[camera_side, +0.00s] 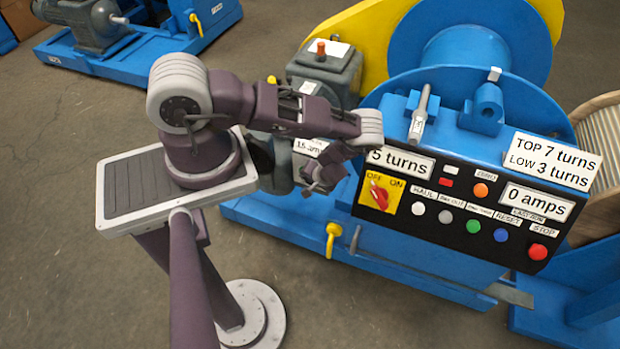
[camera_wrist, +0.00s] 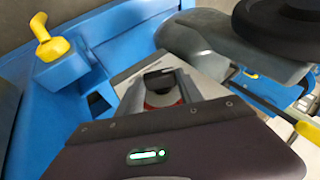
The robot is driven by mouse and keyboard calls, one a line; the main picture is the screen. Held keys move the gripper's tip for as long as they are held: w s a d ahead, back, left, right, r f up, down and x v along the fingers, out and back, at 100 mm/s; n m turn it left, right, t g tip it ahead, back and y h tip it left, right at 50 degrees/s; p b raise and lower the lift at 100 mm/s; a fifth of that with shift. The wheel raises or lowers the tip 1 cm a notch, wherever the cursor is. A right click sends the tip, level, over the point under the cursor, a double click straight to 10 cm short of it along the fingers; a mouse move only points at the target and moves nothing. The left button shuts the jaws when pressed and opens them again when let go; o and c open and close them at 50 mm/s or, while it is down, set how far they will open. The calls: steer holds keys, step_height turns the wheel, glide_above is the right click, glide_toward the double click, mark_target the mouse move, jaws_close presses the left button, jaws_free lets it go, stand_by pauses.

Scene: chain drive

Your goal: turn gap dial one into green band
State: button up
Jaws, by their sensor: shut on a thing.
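My gripper (camera_side: 322,180) is low at the left end of the black control panel (camera_side: 462,215), beside the grey motor. In the wrist view my gripper (camera_wrist: 161,92) is shut on a small dark knob-like part (camera_wrist: 159,79) with red around its lower edge. A pale grey plate lies around this part. I cannot tell for sure that this part is gap dial one. No green band and no dial marking can be read in either view. In the side view my gripper hides what it holds.
The panel carries a red switch on a yellow plate (camera_side: 379,195), several coloured buttons and displays reading "5 turns" and "0 amps". A yellow handle (camera_side: 333,238) stands on the blue base. A grey motor housing (camera_wrist: 225,45) is close by in the wrist view.

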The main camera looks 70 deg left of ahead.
steer(key=o, duration=1.4)
steer(key=shift+d+r, duration=0.1)
steer(key=v, duration=0.7)
